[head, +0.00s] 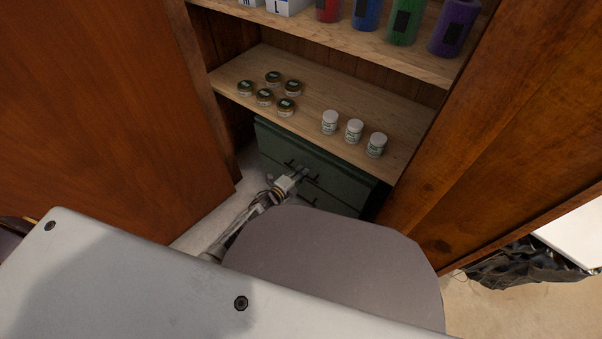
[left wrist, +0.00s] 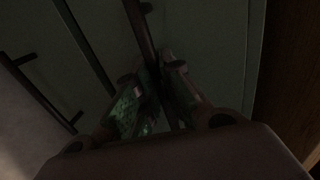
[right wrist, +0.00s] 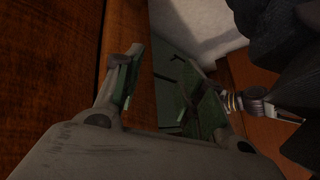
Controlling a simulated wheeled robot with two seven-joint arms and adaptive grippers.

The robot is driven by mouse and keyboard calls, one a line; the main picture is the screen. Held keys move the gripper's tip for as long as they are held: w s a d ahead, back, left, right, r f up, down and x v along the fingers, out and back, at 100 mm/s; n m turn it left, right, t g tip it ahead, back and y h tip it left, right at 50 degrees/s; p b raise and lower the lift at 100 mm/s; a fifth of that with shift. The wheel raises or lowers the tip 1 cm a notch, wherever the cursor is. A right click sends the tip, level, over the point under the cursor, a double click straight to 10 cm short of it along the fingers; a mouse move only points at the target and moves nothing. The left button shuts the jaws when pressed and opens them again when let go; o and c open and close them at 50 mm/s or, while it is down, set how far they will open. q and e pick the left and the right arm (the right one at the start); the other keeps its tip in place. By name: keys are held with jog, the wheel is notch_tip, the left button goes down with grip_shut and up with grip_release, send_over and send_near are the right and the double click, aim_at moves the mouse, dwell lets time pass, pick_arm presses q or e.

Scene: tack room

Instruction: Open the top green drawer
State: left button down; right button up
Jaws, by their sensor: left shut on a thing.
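The green drawer cabinet (head: 340,178) stands low inside the wooden cupboard, below the shelf. Its top green drawer (head: 275,145) has a dark bar handle (left wrist: 141,30). My left gripper (head: 303,172) is at the drawer front in the head view. In the left wrist view its fingers (left wrist: 153,85) are shut on the dark handle, one on each side of it. I cannot tell from these views whether the drawer stands out from the cabinet. My right gripper (right wrist: 165,85) is open and empty, near brown wood; it is not in the head view.
The shelf (head: 300,105) above the drawers holds several dark-lidded jars (head: 265,97) and three white-lidded jars (head: 354,131). Coloured bottles (head: 404,22) stand on the upper shelf. Wooden doors flank the cupboard at left (head: 100,110) and right (head: 500,150).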

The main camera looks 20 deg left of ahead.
pick_arm(q)
jog(key=f+p+v, duration=0.2)
jog(key=p+v, duration=0.1)
jog(key=v, duration=0.7)
jog(key=f+p+v, duration=0.2)
jog(key=p+v, duration=0.1)
jog(key=v, duration=0.8)
jog(key=shift+s+a, duration=0.15)
jog(key=shift+s, duration=0.25)
pick_arm(e)
jog(key=s+d+r+n+g+h, duration=0.1)
jog(key=d+r+g+h, duration=0.1)
jog(key=r, duration=1)
jog(key=shift+s+d+r, duration=0.15)
jog(key=shift+s+d, duration=0.1)
jog(key=shift+d, duration=0.3)
pick_arm(q)
jog(key=c, duration=1.5)
grip_release()
jog(key=shift+s, duration=0.1)
jog(key=shift+v, duration=5.9)
jog(key=shift+s+a, duration=0.1)
